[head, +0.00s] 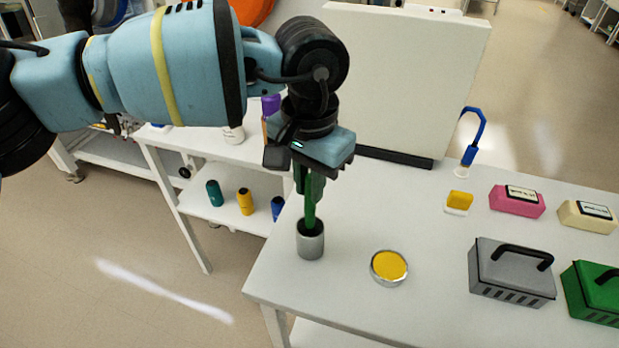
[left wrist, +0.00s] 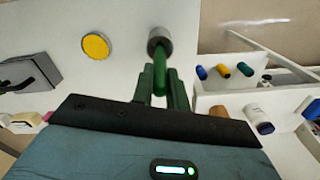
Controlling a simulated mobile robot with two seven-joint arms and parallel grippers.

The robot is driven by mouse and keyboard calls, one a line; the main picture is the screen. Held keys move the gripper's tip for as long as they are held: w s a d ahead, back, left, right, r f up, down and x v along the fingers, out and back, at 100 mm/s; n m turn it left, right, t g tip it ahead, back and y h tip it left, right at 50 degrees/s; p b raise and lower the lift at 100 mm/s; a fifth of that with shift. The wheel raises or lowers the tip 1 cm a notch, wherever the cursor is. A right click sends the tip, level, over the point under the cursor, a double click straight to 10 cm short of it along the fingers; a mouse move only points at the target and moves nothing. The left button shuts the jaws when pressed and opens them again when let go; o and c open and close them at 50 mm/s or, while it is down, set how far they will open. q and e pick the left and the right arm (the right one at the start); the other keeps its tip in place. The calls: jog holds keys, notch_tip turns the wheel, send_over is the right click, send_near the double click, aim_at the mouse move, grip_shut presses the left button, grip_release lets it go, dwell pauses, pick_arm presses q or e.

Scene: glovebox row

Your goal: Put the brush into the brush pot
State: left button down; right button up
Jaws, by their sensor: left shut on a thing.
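The brush (head: 310,210) is a green stick held roughly upright in my left gripper (head: 308,188). It also shows between the fingers in the left wrist view (left wrist: 160,76). The brush pot (head: 311,243) is a small grey cylinder standing near the left edge of the white table. It also shows beyond the fingertips in the left wrist view (left wrist: 160,36). My left gripper is above the pot, shut on the brush. The brush's lower end meets the pot's mouth; how deep it reaches is hidden. My right gripper is not in view.
A round yellow-topped dish (head: 389,267) is right of the pot. A grey toolbox (head: 510,272), a green one (head: 595,292) and a pink box (head: 516,202) stand farther right. A white panel (head: 405,80) rises behind. Bottles (head: 245,202) sit on a lower shelf.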

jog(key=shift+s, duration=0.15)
pick_arm(q)
jog(key=c, duration=1.3)
grip_release()
jog(key=shift+r+p, duration=1.65)
jog(key=shift+r, duration=2.8)
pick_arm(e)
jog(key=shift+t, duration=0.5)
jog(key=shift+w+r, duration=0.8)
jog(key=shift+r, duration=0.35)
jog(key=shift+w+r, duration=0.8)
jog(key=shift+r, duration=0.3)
